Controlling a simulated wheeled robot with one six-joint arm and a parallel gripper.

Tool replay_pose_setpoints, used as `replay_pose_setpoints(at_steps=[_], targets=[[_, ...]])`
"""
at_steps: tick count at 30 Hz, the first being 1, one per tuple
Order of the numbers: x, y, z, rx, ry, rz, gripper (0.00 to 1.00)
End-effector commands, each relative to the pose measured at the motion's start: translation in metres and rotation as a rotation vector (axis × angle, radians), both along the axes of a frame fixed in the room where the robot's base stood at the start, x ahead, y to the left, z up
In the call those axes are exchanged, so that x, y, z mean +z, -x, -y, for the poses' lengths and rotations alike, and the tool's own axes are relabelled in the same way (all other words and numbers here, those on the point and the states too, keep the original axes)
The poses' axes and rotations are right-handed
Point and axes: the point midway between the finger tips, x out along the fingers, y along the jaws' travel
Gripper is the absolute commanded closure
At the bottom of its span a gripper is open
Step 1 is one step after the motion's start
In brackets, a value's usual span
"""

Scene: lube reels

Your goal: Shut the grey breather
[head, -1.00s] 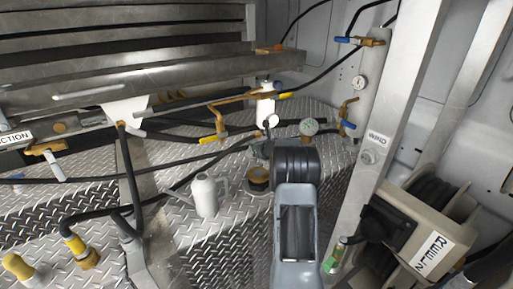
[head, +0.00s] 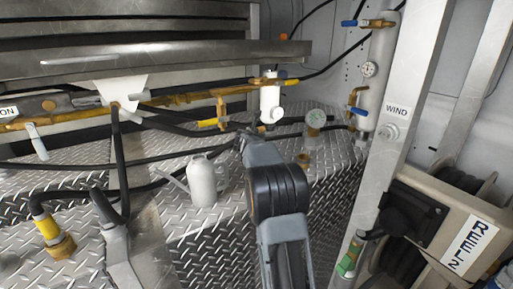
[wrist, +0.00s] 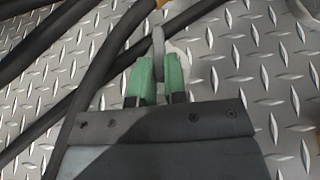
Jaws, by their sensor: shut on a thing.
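In the wrist view my gripper (wrist: 159,76) has its two green fingertips closed on the sides of a thin grey piece (wrist: 158,42). This looks like the handle of the grey breather, seen nearly edge-on. A pale part shows just behind it, mostly covered by the fingers. In the head view my arm reaches away toward the dark hoses below the white cylinder (head: 270,98). My fingers and the grey piece are too small and too covered there to make out. How far the breather is turned cannot be told.
Black hoses (wrist: 95,70) run close on the left of my gripper. A grey watering can (head: 202,182) stands left of my arm. Reel 2 (head: 465,240) and a post (head: 385,160) bound the right side.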

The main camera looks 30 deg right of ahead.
Motion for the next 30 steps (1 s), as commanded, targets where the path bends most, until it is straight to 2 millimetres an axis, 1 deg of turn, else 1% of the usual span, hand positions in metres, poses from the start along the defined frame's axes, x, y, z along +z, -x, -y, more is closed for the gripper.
replay_pose_setpoints(at_steps=[1,6,15,22,30], targets=[[0.0002,-0.0033,-0.0028,-0.037,0.000,0.001,1.00],[0.0034,-0.0067,-0.0052,-0.182,-0.001,0.000,1.00],[0.0051,-0.0110,-0.0063,-0.370,-0.001,0.000,1.00],[0.0035,-0.0127,-0.0067,-0.446,-0.001,0.002,1.00],[0.0012,-0.0126,-0.0067,-0.477,0.001,0.003,1.00]])
